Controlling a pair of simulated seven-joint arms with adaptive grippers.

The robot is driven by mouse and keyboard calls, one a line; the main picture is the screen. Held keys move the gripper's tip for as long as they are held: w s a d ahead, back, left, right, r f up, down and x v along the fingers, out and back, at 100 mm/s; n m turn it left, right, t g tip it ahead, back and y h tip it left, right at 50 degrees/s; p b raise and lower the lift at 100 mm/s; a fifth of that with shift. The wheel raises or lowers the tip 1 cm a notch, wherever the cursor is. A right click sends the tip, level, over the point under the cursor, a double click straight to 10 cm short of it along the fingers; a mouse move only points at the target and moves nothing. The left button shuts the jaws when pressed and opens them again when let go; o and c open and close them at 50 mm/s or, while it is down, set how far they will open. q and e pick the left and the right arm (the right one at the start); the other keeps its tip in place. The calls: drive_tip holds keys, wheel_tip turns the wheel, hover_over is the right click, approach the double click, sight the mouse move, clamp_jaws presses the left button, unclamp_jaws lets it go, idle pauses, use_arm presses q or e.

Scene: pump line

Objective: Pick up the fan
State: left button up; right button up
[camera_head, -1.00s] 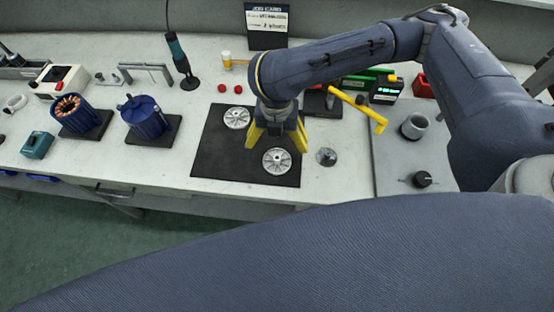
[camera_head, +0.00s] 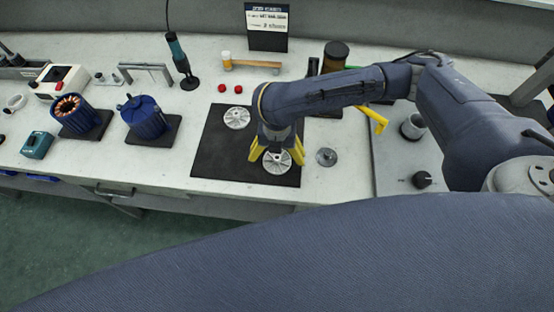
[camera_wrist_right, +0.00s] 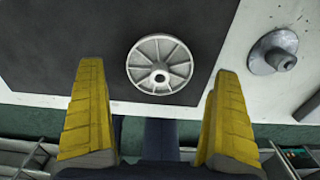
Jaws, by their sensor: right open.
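Two silver ribbed discs that look like fans lie on a black mat (camera_head: 215,158). The far-left fan (camera_head: 237,118) lies clear of the gripper. The near fan (camera_head: 276,162) is below my right gripper (camera_head: 274,160), which partly covers it in the head view. In the right wrist view the near fan (camera_wrist_right: 160,64) shows its spokes and round hub, beyond and between the two yellow fingertips. My right gripper (camera_wrist_right: 155,82) is open and empty, pointing down. I cannot see my left gripper.
A small grey flanged part (camera_head: 326,157) lies just right of the mat. Blue motor housings (camera_head: 145,117) stand on dark bases at left. Two red caps (camera_head: 238,89) and a hammer (camera_head: 250,64) lie behind the mat. A yellow handle (camera_head: 374,118) stands at right.

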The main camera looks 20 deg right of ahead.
drive_tip(key=shift+f, duration=0.95)
drive_tip(key=shift+c, duration=0.4)
drive_tip(key=c, duration=1)
